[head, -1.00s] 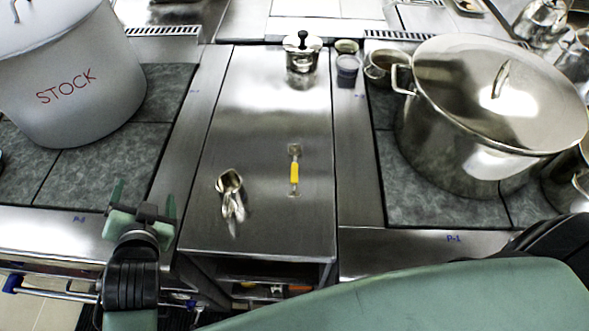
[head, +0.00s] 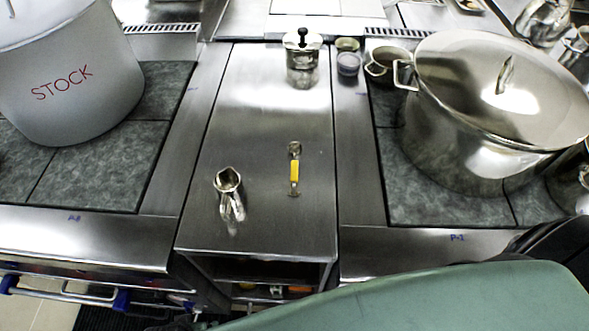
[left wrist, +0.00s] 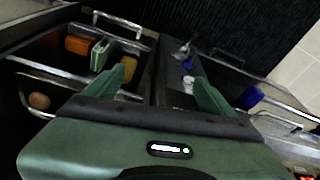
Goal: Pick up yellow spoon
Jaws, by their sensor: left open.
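The yellow spoon (head: 295,171) is a small metal spoon with a yellow handle. It lies on the steel counter (head: 268,110) in the middle of the head view, its bowl end toward the back. My left gripper (left wrist: 160,88) shows only in the left wrist view. Its two green fingers are wide apart with nothing between them, and it faces the lower shelves and dark floor. The spoon does not show in that view. My right gripper is not in view.
A small metal pitcher (head: 228,186) stands left of the spoon. A lidded metal canister (head: 302,62) stands behind. A white STOCK pot (head: 72,75) is at left and a large lidded pot (head: 455,140) at right. The counter around the spoon is clear.

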